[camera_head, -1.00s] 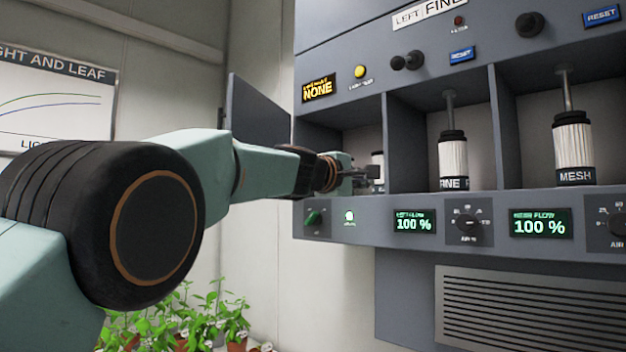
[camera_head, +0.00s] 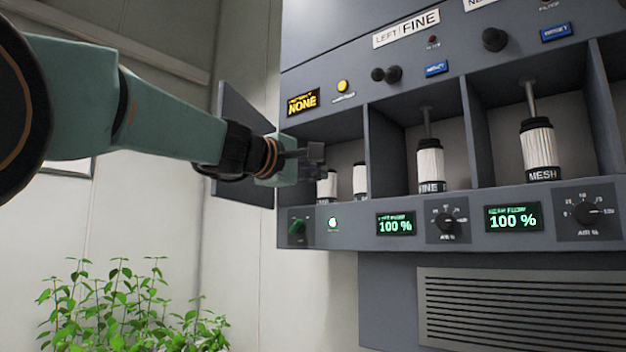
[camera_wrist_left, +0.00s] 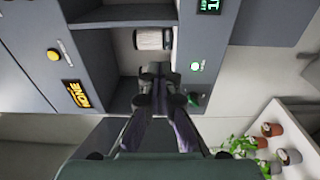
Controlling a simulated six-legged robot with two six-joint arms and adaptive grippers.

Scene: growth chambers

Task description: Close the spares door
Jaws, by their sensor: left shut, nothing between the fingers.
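The spares door (camera_head: 243,150) is a dark grey panel that stands open at the left side of the cabinet. My left arm passes in front of it. My left gripper (camera_head: 316,157) is shut and empty, at the front of the leftmost compartment. White filter cartridges (camera_head: 327,186) stand in that compartment, partly hidden by the gripper. In the left wrist view the shut fingers (camera_wrist_left: 158,75) point at the compartment, and one white cartridge (camera_wrist_left: 154,39) shows beyond them. I cannot tell whether the fingers touch anything. My right gripper is not in view.
The compartments to the right hold a FINE cartridge (camera_head: 430,165) and a MESH cartridge (camera_head: 538,150). A ledge with a green knob (camera_head: 298,227), displays and dials runs below. Potted plants (camera_head: 125,300) stand at the lower left. A yellow button (camera_head: 342,86) sits above the spares compartment.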

